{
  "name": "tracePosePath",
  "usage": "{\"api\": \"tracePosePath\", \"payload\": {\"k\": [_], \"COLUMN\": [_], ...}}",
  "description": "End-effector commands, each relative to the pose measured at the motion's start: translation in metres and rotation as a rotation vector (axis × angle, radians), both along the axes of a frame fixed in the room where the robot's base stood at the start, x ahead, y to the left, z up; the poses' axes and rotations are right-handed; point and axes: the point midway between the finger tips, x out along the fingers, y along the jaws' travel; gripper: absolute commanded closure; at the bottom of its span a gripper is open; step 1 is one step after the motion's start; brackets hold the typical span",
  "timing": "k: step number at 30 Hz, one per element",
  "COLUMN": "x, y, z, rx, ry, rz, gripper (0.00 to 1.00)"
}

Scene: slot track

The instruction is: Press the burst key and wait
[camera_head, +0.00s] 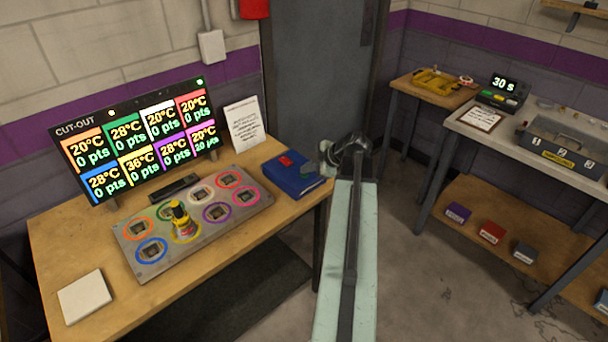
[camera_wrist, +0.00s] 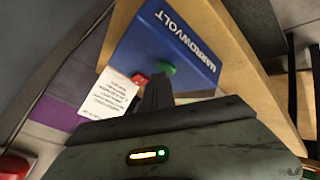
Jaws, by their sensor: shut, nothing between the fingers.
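A blue box (camera_head: 293,180) lies at the right end of the left table. No legible label tells which key is the burst key. My gripper (camera_wrist: 157,84) is shut and empty, its tips appearing just below the green key and right of the red one. I cannot tell whether it touches the box. In the head view my gripper (camera_head: 326,160) is at the box's right side.
A cut-out display (camera_head: 133,137) with temperatures and points stands behind a panel of ringed sockets (camera_head: 190,218), with a yellow-topped piece (camera_head: 180,217) on it. A notice (camera_head: 243,122) leans behind. On the right bench are a timer (camera_head: 502,92) reading 30 s and a grey toolbox (camera_head: 562,143).

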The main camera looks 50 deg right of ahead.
Motion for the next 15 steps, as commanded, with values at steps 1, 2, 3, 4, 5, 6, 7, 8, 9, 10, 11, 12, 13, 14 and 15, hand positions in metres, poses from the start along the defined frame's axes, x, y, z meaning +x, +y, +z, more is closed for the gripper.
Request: {"api": "tracePosePath", "payload": {"k": [1, 2, 3, 4, 5, 6, 7, 8, 9, 10, 11, 12, 13, 14, 15], "x": [0.000, 0.000, 0.000, 0.000, 0.000, 0.000, 0.000, 0.000, 0.000, 0.000, 0.000, 0.000, 0.000, 0.000, 0.000], "y": [0.000, 0.000, 0.000, 0.000, 0.000, 0.000, 0.000, 0.000, 0.000, 0.000, 0.000, 0.000, 0.000, 0.000, 0.000], "z": [0.005, 0.007, 0.009, 0.011, 0.013, 0.015, 0.016, 0.016, 0.016, 0.015, 0.015, 0.015, 0.015, 0.015, 0.015], "rx": [0.000, 0.000, 0.000, 0.000, 0.000, 0.000, 0.000, 0.000, 0.000, 0.000, 0.000, 0.000, 0.000, 0.000, 0.000], "ry": [0.000, 0.000, 0.000, 0.000, 0.000, 0.000, 0.000, 0.000, 0.000, 0.000, 0.000, 0.000, 0.000, 0.000, 0.000], "rz": [0.000, 0.000, 0.000, 0.000, 0.000, 0.000, 0.000, 0.000, 0.000, 0.000, 0.000, 0.000, 0.000, 0.000, 0.000], "gripper": [1.00, 1.00, 1.00, 1.00, 1.00, 1.00, 1.00, 1.00, 1.00, 1.00, 1.00, 1.00, 1.00, 1.00, 1.00]}}
